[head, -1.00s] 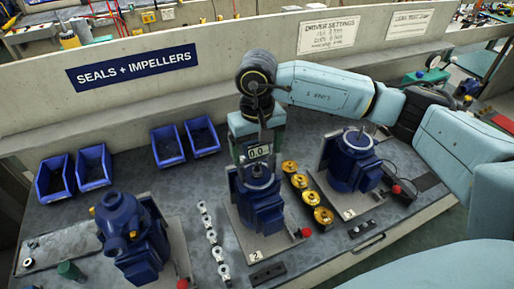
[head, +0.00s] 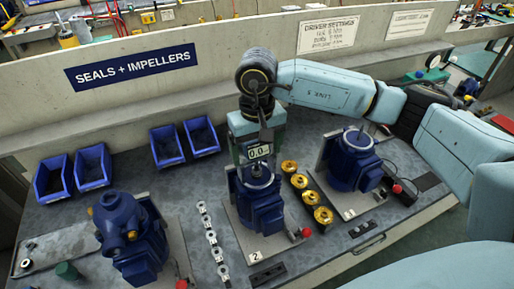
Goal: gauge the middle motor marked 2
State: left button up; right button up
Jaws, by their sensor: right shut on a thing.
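The middle motor marked 2 (head: 262,206) is a blue motor standing on a grey plate with a "2" label at its front. My right gripper (head: 257,168) is above it, pointing down, and is shut on a gauge (head: 258,151) whose display seems to read 0.0. The gauge's lower end is at the top of the motor; I cannot tell whether it touches. The gripper's fingers are partly hidden by the gauge and my arm. My left gripper is not in view.
Another blue motor (head: 353,165) stands to the right, and a blue pump-like unit (head: 132,240) to the left. Several brass parts (head: 308,196) and a row of silver rings (head: 212,238) flank the middle motor. Blue bins (head: 92,168) stand along the back wall.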

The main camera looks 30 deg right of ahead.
jog(key=shift+f+b, duration=0.15)
jog(key=shift+b, duration=0.2)
dwell(0.8)
dwell(0.4)
jog(key=o, duration=1.4)
jog(key=shift+r+p, duration=1.85)
jog(key=shift+r, duration=2.65)
